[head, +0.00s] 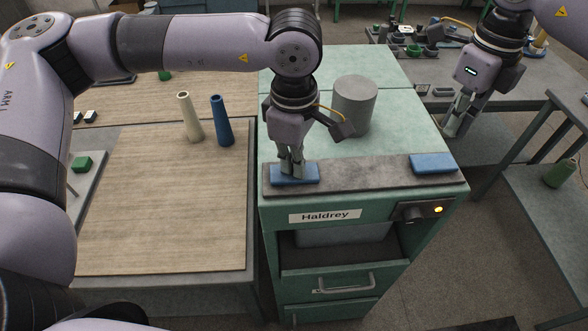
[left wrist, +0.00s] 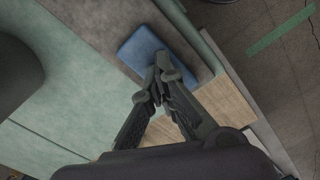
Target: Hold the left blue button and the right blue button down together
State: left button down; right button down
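The left blue button (head: 294,175) is a flat blue block on the dark grey strip along the front of the green machine top. My left gripper (head: 291,175) points down with its fingers together and empty. Its tips are at the left button, seemingly touching it; how far the button is pressed I cannot tell. The left wrist view also shows the button (left wrist: 155,50) at the fingertips (left wrist: 160,85). The right blue button (head: 433,163) sits uncovered at the strip's right end. My right gripper (head: 450,132) hangs above and right of it, beyond the machine's edge, apart from the button; its finger opening is unclear.
A grey cylinder (head: 354,105) stands on the machine top behind the strip (head: 365,175). A lit amber lamp (head: 438,209) is on the front. A cream cone (head: 189,117) and a blue cone (head: 222,120) stand on the wooden table at left. A grey bench (head: 500,122) lies behind right.

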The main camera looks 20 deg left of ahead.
send_over(435, 161)
jog(key=shift+f, duration=2.25)
jog(key=shift+f, duration=0.15)
